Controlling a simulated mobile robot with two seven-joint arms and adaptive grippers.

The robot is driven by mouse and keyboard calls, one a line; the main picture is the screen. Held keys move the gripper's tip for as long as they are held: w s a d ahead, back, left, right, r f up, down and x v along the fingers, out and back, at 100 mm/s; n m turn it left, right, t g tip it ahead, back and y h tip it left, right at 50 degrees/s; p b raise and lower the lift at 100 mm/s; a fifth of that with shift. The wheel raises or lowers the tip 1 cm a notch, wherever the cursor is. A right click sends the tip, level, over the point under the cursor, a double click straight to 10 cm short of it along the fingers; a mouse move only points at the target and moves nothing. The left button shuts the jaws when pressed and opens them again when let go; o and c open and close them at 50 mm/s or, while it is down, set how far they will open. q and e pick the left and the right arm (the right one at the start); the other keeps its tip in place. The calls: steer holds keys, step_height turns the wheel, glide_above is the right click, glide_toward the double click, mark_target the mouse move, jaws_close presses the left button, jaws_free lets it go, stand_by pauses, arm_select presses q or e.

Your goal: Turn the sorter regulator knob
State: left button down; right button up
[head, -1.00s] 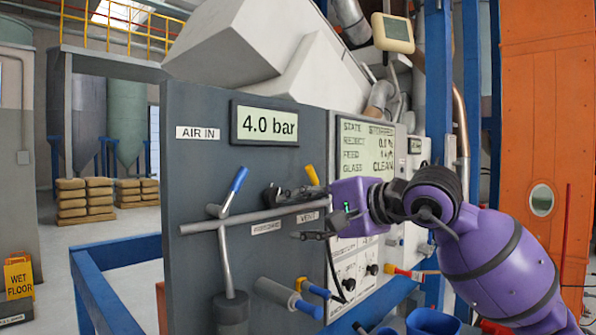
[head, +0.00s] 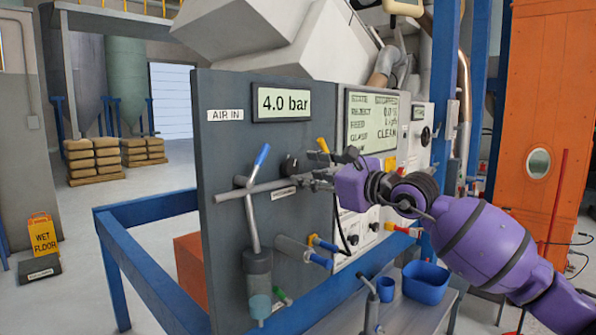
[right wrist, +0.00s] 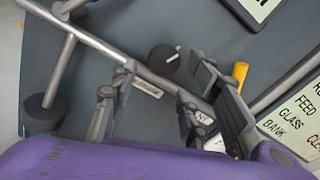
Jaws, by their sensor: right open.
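The regulator knob (head: 290,165) is a round black knob with a pale mark on the grey panel (head: 225,150), below the 4.0 bar display and behind a grey pipe. In the right wrist view the knob (right wrist: 165,58) shows ahead of the gap between my fingers. A small label sits beneath it, too blurred to read. My right gripper (head: 325,172) is just right of the knob in the head view, open and empty. Its two fingers also show in the right wrist view (right wrist: 165,105), apart from the knob. My left gripper is out of view.
A grey pipe (head: 235,193) with a blue-handled valve (head: 262,154) crosses the panel close to the knob. A yellow handle (head: 323,145) stands just right of it. Blue rails (head: 150,212) run in front. A blue bin (head: 425,282) stands lower right.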

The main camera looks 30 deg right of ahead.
mark_target(291, 170)
steer(key=x, duration=0.3)
steer(key=shift+w+a+r, duration=0.1)
steer(key=shift+w+a, duration=0.1)
steer(key=shift+w, duration=0.05)
steer(key=shift+w+a, duration=0.15)
steer(key=shift+w, duration=0.35)
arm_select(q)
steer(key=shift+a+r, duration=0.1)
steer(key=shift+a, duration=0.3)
